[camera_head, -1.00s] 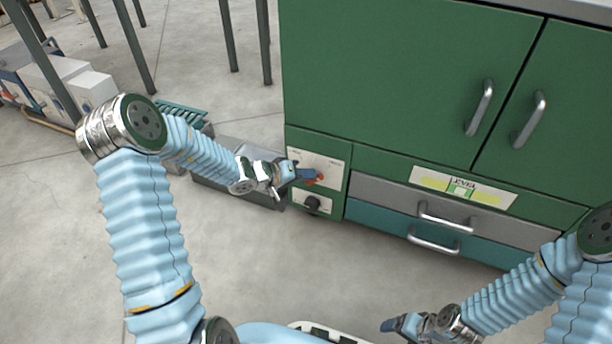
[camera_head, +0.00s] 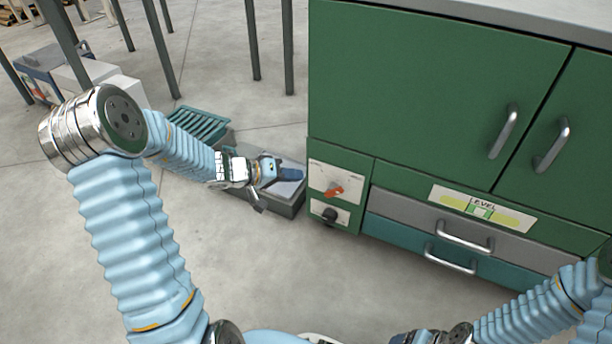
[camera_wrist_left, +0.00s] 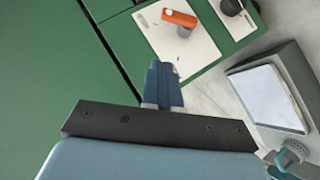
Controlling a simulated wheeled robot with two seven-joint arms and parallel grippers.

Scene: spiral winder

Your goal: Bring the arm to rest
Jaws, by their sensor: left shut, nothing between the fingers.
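My left gripper (camera_head: 290,173) is shut and empty. In the head view it stands left of the green cabinet's control panel (camera_head: 325,177), apart from the orange-red knob (camera_head: 334,192). In the left wrist view the shut blue fingers (camera_wrist_left: 163,84) point toward the panel, with the orange knob (camera_wrist_left: 179,18) beyond them. My right arm (camera_head: 535,305) comes in at the lower right. Its gripper is at the bottom edge and its fingers are cut off.
The green cabinet (camera_head: 430,80) has door handles, a level gauge (camera_head: 482,209) and two drawers with handles (camera_head: 465,236). A grey box (camera_head: 290,205) stands on the floor left of it, near my left gripper. Open floor (camera_head: 250,270) lies in front.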

